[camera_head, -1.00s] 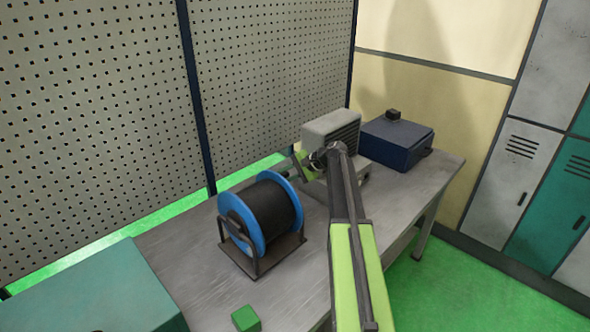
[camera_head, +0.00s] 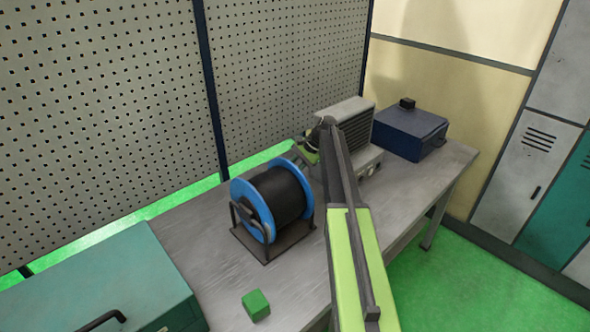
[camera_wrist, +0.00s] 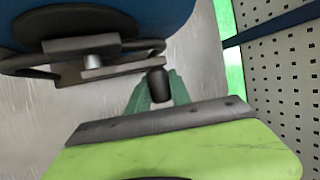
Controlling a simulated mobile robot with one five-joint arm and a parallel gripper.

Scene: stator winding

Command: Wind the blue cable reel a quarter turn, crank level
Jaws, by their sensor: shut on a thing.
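The blue cable reel (camera_head: 268,236) stands on its dark frame on the workbench, black cable wound between blue flanges. In the wrist view a blue flange (camera_wrist: 180,12) fills the top, and a grey crank bar (camera_wrist: 125,68) runs roughly across the picture below it. A black handle (camera_wrist: 157,85) is at the bar's end. My gripper (camera_wrist: 157,100) is shut on this handle, its teal fingers either side. In the head view my gripper (camera_head: 306,150) is at the reel's far side, and the crank there is hidden. I cannot tell whether the crank is truly level.
A grey vented machine (camera_head: 345,110) stands behind my arm, with a dark blue box (camera_head: 410,135) to its right. A green cube (camera_head: 256,305) and a teal case (camera_head: 100,280) are at the front. A pegboard (camera_head: 100,100) lines the left. Bare bench shows around the reel.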

